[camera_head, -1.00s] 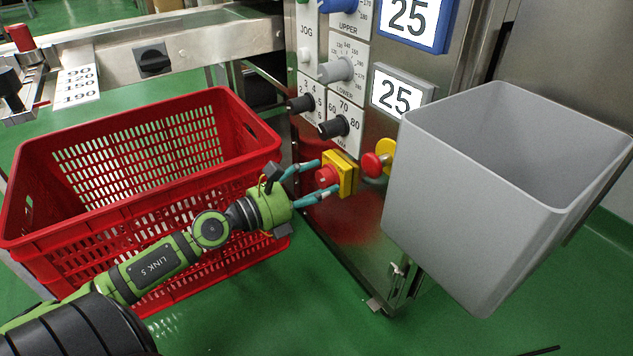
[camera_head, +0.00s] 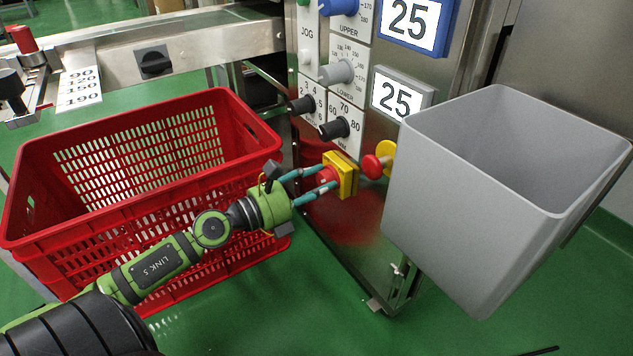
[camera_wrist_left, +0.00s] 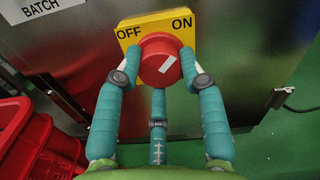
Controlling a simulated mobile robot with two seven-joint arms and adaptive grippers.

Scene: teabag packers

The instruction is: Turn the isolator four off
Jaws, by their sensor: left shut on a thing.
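The isolator is a red round knob on a yellow plate (camera_head: 347,176) on the steel panel. In the left wrist view the yellow plate (camera_wrist_left: 186,24) carries the words OFF at left and ON at right. The red knob (camera_wrist_left: 158,66) has a white mark slanting toward the upper right, on the ON side. My left gripper (camera_head: 318,180) is shut on the red knob, with its teal fingers on either side of it, as the left wrist view also shows (camera_wrist_left: 160,82). My right gripper is not in view.
A red-and-yellow button (camera_head: 374,165) sits just right of the isolator, close to a grey bin (camera_head: 470,210). Black knobs (camera_head: 333,129) and displays are above. A red crate (camera_head: 130,215) stands behind and below my left arm. Green floor is open in front.

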